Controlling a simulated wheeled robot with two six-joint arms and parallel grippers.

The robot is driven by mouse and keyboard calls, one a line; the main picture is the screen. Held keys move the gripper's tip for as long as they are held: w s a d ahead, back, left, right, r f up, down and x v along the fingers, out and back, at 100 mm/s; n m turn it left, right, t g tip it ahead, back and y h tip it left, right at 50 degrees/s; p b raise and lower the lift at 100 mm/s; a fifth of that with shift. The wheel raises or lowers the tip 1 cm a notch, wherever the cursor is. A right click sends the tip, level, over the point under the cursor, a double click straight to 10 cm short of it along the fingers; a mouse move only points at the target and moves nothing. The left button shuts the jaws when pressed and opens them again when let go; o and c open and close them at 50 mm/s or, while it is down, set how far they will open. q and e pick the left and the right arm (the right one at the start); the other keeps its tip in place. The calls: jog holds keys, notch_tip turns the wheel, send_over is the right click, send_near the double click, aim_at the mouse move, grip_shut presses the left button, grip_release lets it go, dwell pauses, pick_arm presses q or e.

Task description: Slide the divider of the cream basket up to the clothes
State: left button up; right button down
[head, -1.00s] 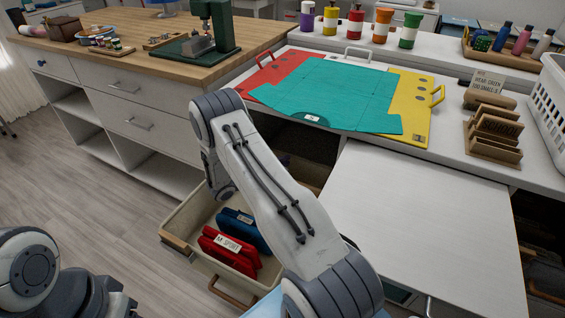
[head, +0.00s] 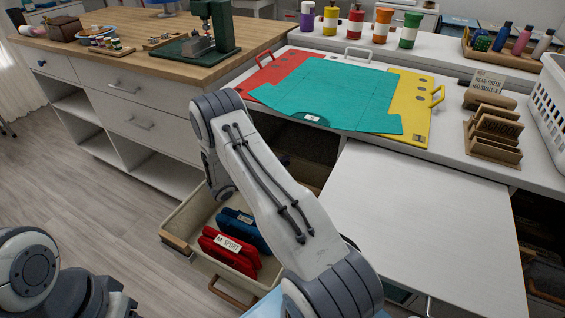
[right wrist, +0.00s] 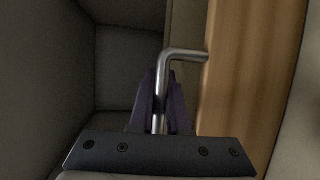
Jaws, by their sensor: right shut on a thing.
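The cream basket (head: 185,213) stands low in front of the counter in the head view, with wooden grips. Red folded clothes (head: 222,254) with a white label and blue folded clothes (head: 250,238) stand side by side in it. My right arm crosses in front of the basket and hides its right part. In the right wrist view, my right gripper (right wrist: 161,98) is shut on a bent metal rod (right wrist: 183,54), seemingly part of the divider. The rod meets a wooden strip (right wrist: 235,80). The rest of the divider is hidden in the head view. My left gripper is out of view.
A teal sheet (head: 325,90) lies over a red and yellow folding board (head: 410,105) on the counter. A plain white surface (head: 420,225) is clear at the right. A white drawer cabinet (head: 140,110) stands behind the basket at the left. The floor (head: 90,220) left of the basket is free.

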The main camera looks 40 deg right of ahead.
jog(key=s+a, duration=0.4)
jog(key=a, duration=0.7)
jog(key=shift+s+a, duration=0.3)
jog(key=shift+s, duration=0.1)
jog(key=c, duration=0.9)
grip_release()
